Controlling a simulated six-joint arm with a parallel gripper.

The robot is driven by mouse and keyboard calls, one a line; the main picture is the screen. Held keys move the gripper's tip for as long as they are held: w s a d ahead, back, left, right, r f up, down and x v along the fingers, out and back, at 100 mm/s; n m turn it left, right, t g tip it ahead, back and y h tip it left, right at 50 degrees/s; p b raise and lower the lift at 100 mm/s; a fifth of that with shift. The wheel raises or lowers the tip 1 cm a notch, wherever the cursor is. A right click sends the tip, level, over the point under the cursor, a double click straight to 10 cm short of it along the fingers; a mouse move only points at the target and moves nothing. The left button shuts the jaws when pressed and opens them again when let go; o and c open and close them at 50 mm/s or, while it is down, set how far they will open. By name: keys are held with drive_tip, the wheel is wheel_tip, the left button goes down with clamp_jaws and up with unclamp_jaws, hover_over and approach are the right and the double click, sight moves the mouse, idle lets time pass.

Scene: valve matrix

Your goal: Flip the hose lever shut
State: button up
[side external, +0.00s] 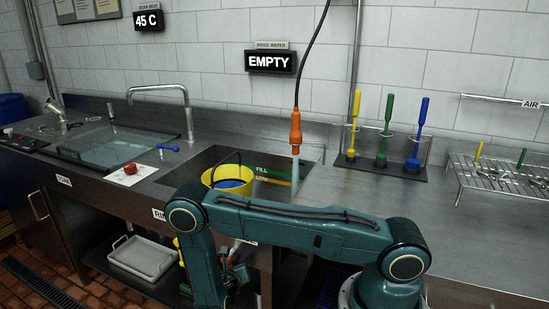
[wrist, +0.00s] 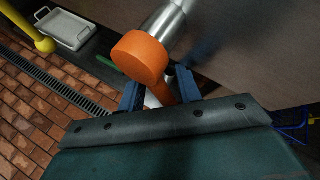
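The hose (side external: 316,40) hangs from above over the rinse sink and ends in an orange nozzle (side external: 296,125). A pale bluish streak (side external: 297,168) runs from its tip into the sink. No separate lever can be made out on it. My gripper (wrist: 160,94) is low in front of the sink cabinet, mostly hidden by my arm in the side view. Its blue fingers stand apart around an orange handle (wrist: 162,91); contact cannot be told. The handle extends below a round orange cap (wrist: 140,57) on a metal pipe (wrist: 171,22).
A yellow bucket (side external: 214,177) stands in the rinse sink. The sign (side external: 270,62) reads EMPTY. A grey tray (side external: 144,257) lies on the lower shelf, near a yellow pipe or handle (wrist: 44,45). Coloured brushes (side external: 384,135) and a wire rack (side external: 497,178) occupy the right counter.

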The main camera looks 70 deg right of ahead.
drive_tip(key=s+a+r+m+t, duration=0.1)
drive_tip(key=s+a+r, duration=0.15)
drive_tip(key=a, duration=0.25)
drive_tip(key=s+a+r+m+t, duration=0.1)
drive_tip(key=s+a+r, duration=0.15)
drive_tip(key=a, duration=0.35)
drive_tip(key=s+d+r+m+g+y, duration=0.1)
drive_tip(key=s+r+m+g+y, duration=0.1)
drive_tip(key=r+m, duration=0.7)
drive_tip(key=s+d+r+m+g+y, duration=0.1)
drive_tip(key=r+m+y, duration=0.3)
drive_tip(key=r+m, duration=0.5)
drive_tip(key=shift+s+r+g, duration=0.65)
drive_tip(key=shift+r+g, duration=0.15)
drive_tip(key=shift+r, duration=1.65)
